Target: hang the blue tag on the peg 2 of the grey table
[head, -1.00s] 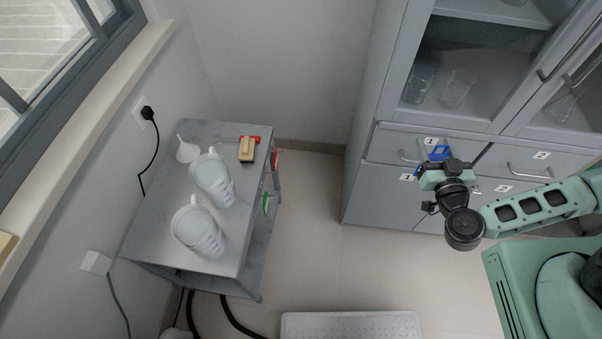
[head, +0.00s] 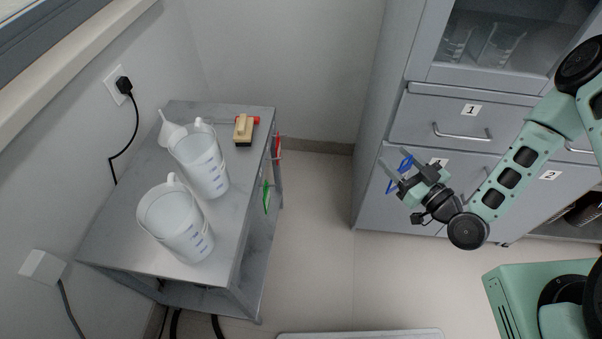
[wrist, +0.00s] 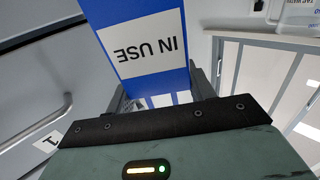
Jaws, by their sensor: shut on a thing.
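My gripper (head: 402,175) is shut on the blue tag (head: 394,186) and holds it in the air in front of the grey cabinet. In the wrist view the blue tag (wrist: 189,78) shows a white label reading "IN USE", upside down. The grey table (head: 120,222) stands at the left, apart from my gripper. A red tag (head: 278,147) and a green tag (head: 266,197) hang along its right side. The pegs themselves are too small to tell apart, and no peg numbers show on the table.
On the table stand two white measuring jugs (head: 176,222), (head: 202,165), a white funnel (head: 172,132) and a wooden block (head: 243,130) beside a red object. The cabinet (head: 440,120) has drawers with handles. The floor between table and cabinet is clear.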

